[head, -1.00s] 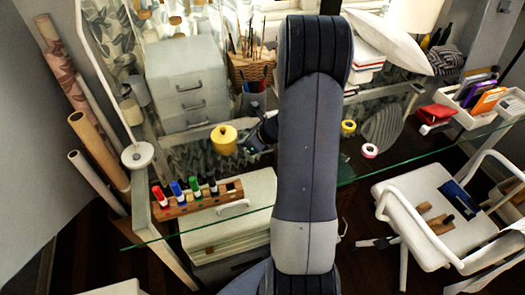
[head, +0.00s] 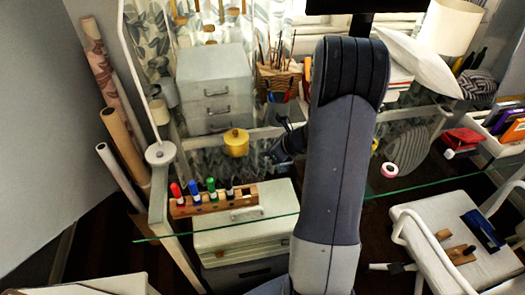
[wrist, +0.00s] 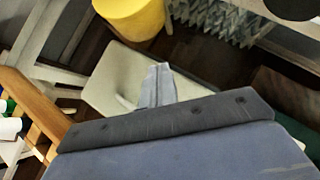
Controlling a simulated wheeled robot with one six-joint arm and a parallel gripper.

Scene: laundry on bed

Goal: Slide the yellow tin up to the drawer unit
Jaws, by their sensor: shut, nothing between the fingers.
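The yellow tin (head: 236,143) stands upright on the glass desk top (head: 190,165), in front of the right part of the grey drawer unit (head: 215,82). A small strip of glass appears to separate its base from the unit. My gripper (head: 272,154) is to the right of the tin, low over the glass, with a small gap between them; its fingers are small and dark there. In the wrist view the tin (wrist: 130,18) is at the top, beyond my shut, empty gripper (wrist: 163,68). The drawer unit is not clearly visible in the wrist view.
A wooden marker rack (head: 215,199) stands at the desk's front left. A basket of brushes (head: 279,78) is right of the drawer unit. A pink tape roll (head: 389,170) and a striped grey mat (head: 407,150) lie to the right. A white lamp base (head: 160,153) is at left.

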